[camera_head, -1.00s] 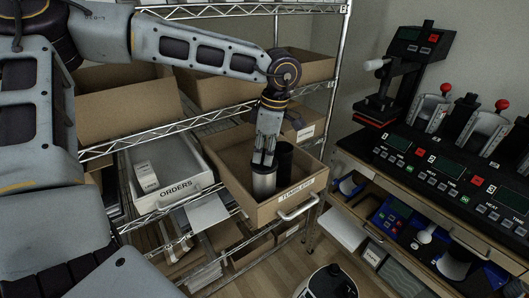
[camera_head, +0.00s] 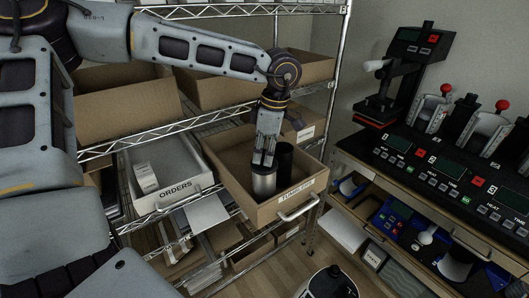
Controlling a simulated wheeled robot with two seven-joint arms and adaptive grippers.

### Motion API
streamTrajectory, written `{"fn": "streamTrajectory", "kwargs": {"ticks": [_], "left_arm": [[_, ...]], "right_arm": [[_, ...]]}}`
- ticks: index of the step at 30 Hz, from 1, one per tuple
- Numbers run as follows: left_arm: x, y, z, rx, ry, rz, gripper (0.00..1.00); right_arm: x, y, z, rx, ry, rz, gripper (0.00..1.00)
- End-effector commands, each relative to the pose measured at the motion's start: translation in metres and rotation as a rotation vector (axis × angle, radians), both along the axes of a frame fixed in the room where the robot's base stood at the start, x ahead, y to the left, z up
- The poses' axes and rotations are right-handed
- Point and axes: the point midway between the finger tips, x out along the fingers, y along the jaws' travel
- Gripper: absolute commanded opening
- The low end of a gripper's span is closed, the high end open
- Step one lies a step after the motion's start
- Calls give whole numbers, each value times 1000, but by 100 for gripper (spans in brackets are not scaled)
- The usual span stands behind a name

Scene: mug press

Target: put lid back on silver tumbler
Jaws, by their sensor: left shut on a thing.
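The silver tumbler (camera_head: 264,183) stands upright in the open cardboard drawer with the "TUMBLERS" label (camera_head: 297,191). My left gripper (camera_head: 264,163) points down right over the tumbler's top. Its fingers are close together and shut on a dark lid at the tumbler's mouth. The lid is mostly hidden by the fingers, so I cannot tell whether it is fully seated. A black tumbler (camera_head: 284,160) stands just right of the silver one. My right gripper is not in view.
The drawer's front wall and handle (camera_head: 300,210) stick out from the wire shelf. A white "ORDERS" bin (camera_head: 173,190) sits to the left. Cardboard boxes (camera_head: 128,112) fill the shelf behind. The mug press bench (camera_head: 440,170) stands at the right.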

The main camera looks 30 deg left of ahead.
Motion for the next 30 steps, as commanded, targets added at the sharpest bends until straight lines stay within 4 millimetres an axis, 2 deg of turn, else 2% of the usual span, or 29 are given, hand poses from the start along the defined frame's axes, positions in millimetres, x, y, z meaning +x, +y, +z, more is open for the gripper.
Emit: {"fn": "streamTrajectory", "kwargs": {"ticks": [30], "left_arm": [[0,0,-3,0,0,0,7]], "right_arm": [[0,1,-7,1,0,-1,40]]}}
